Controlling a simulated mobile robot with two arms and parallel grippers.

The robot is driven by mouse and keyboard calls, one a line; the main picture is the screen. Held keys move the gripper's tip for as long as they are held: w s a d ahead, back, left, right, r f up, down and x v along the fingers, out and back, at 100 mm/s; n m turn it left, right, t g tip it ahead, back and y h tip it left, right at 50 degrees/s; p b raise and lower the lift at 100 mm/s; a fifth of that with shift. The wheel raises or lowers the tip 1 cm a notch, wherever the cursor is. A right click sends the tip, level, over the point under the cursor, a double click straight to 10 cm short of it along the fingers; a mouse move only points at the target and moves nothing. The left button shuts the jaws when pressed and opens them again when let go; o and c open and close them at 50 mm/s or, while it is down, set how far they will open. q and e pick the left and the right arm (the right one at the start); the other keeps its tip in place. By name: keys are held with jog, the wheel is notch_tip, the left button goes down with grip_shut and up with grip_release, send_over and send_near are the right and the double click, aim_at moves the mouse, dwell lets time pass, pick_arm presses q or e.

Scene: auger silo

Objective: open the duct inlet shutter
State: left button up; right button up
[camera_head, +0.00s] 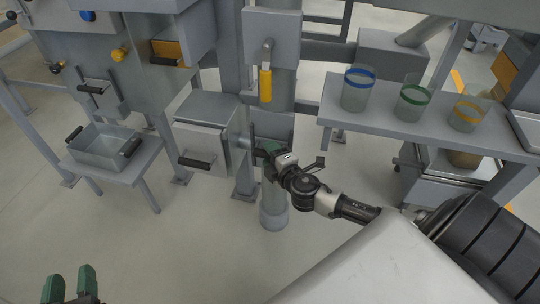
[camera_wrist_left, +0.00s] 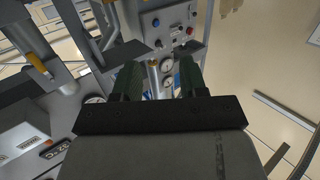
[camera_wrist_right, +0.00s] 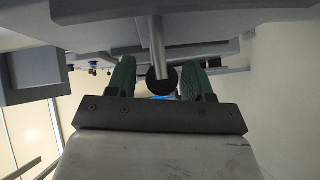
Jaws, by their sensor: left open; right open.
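A light rod with a round black knob (camera_wrist_right: 162,80) hangs between the open green fingers of my right gripper (camera_wrist_right: 159,76) in the right wrist view; contact cannot be told. In the head view my right gripper (camera_head: 266,148) is beside the grey column, right of the box with a black handle, and hides what is behind it. I cannot tell for sure which part is the duct inlet shutter; the knobbed rod may belong to it. My left gripper (camera_head: 71,286) is open and empty at the lower left, also seen in the left wrist view (camera_wrist_left: 160,80).
A yellow handle (camera_head: 265,84) hangs from a grey box above my right gripper. A shelf (camera_head: 440,135) with three banded clear jars stands right. A metal tray (camera_head: 103,147) with black handles sits on a stand at left. The floor in front of it is clear.

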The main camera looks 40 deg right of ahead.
pick_arm(q)
jog(key=shift+r, duration=0.1)
pick_arm(e)
jog(key=shift+w, duration=0.15)
jog(key=shift+c, duration=0.2)
grip_shut()
notch_tip(320, 180, up, 3)
jog(key=p, duration=0.3)
notch_tip(320, 180, up, 4)
jog(key=p, duration=0.3)
jog(key=shift+r+p, duration=0.15)
jog(key=shift+p, duration=0.25)
pick_arm(q)
jog(key=s+a+f+g+y, duration=0.3)
jog(key=s+a+f+g, duration=0.2)
jog(key=s+f+g, duration=0.3)
jog(key=s+g, duration=0.4)
jog(key=g, duration=0.1)
jog(key=shift+s+a+f+n+y, duration=0.15)
jog(key=shift+s+f+n+y, duration=0.15)
jog(key=shift+s+y, duration=0.1)
pick_arm(e)
jog(key=shift+o, duration=0.2)
grip_release()
